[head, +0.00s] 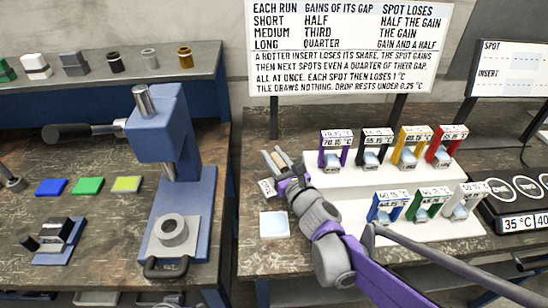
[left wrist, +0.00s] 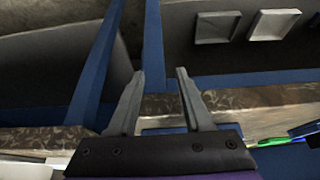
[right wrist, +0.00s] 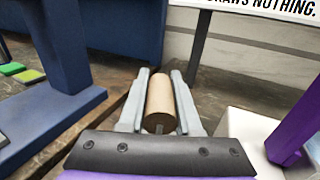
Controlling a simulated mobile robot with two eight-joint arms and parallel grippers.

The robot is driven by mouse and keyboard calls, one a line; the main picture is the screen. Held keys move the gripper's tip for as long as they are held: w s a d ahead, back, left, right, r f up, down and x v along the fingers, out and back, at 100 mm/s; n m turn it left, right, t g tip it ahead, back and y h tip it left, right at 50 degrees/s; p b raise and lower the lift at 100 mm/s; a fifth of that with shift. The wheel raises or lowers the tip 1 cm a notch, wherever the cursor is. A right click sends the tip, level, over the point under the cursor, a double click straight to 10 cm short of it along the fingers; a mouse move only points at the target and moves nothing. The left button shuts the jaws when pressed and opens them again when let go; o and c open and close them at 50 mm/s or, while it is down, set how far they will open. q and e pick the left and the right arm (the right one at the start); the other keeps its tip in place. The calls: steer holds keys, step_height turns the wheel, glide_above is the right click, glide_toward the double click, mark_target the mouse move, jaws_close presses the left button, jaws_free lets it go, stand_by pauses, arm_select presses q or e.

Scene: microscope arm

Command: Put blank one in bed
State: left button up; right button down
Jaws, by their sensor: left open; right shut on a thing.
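My right gripper (head: 274,160) is shut on a tan cylinder (right wrist: 160,100), whose axis runs along the fingers. In the head view it is left of the white stepped rack, above the right bench. No label on the cylinder shows, so I cannot tell if it is blank one. The blue press (head: 165,140) stands on the left bench, with a grey ring (head: 173,230) on its base. Nothing shows marked as the bed.
A white rack (head: 345,176) carries several coloured frames with temperature labels. A pale tile (head: 273,224) lies left of it. Blue, green and yellow pads (head: 89,186) lie left of the press. A gap separates the two benches. Several small parts line the back shelf (head: 95,82).

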stand_by(0.3)
steer(key=c, duration=1.1)
jaws_free()
steer(key=shift+f, duration=0.2)
steer(key=o, duration=0.5)
